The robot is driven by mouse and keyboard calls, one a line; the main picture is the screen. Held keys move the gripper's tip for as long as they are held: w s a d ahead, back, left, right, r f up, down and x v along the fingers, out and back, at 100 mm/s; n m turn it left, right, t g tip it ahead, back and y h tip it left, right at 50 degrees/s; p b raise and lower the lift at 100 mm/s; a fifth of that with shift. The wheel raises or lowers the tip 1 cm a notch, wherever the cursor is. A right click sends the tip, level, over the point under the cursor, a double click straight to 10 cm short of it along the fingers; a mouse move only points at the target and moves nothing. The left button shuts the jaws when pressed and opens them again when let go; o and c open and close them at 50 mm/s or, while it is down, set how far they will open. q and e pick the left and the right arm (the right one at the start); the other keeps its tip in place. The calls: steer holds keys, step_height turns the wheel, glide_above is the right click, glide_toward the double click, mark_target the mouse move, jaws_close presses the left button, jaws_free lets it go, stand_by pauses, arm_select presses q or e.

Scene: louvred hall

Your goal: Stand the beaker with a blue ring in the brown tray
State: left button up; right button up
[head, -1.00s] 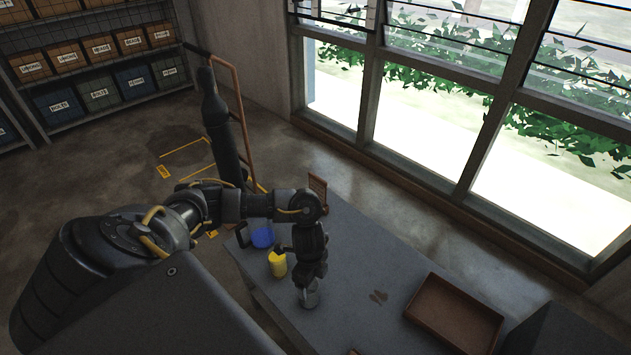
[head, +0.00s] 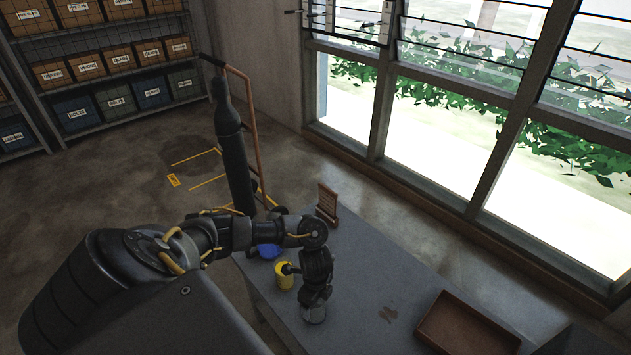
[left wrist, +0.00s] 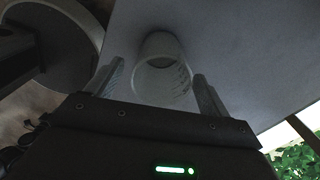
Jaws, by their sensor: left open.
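A clear glass beaker (head: 314,313) stands on the grey table, directly below my left gripper (head: 315,296). In the left wrist view the beaker (left wrist: 161,72) lies between the two spread fingers of the left gripper (left wrist: 157,80), with a gap on each side. I cannot make out a blue ring on it; the gripper partly covers it in the head view. The brown tray (head: 466,326) lies on the table to the right of the beaker, and its visible floor is empty. My right gripper is not in view.
A yellow bottle (head: 284,278) stands close to the left of my gripper, with a blue object (head: 268,251) behind it. A small brown rack (head: 327,203) stands at the table's far end.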

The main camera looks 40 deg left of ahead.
arm_select(q)
step_height(320, 180, down, 3)
steer(key=shift+a+f, duration=0.1)
steer(key=c, duration=1.1)
steer(key=shift+c, duration=0.2)
steer(key=shift+w, duration=0.1)
